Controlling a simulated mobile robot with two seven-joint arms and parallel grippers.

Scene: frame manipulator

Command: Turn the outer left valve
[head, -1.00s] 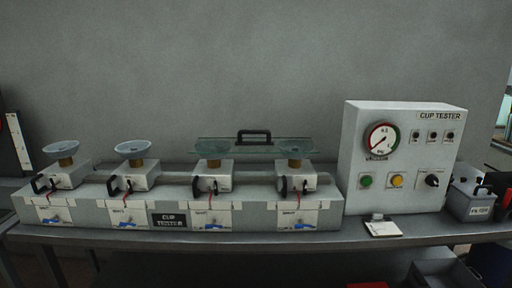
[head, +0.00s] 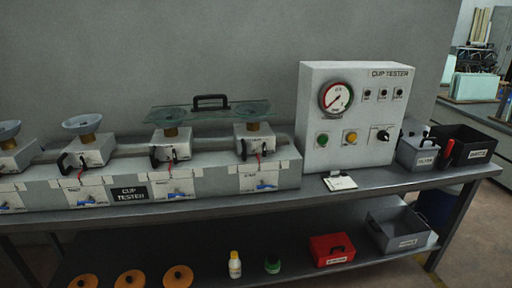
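The cup tester bench (head: 290,178) is a long grey box along the wall with several cup stations. Each station has a blue lever valve low on its front. The outer left station (head: 12,157) is cut by the left picture edge, and its valve is not clearly visible. The second station's blue valve (head: 92,203), the third's (head: 180,195) and the right one's (head: 264,187) show clearly. Neither of my grippers is in view.
A control box (head: 350,120) with a gauge stands right of the bench. A glass plate with a black handle (head: 210,102) lies across the two right cups. Grey bin (head: 418,155) and black bin (head: 470,150) stand at the table's right end. A red box (head: 332,250) sits on the lower shelf.

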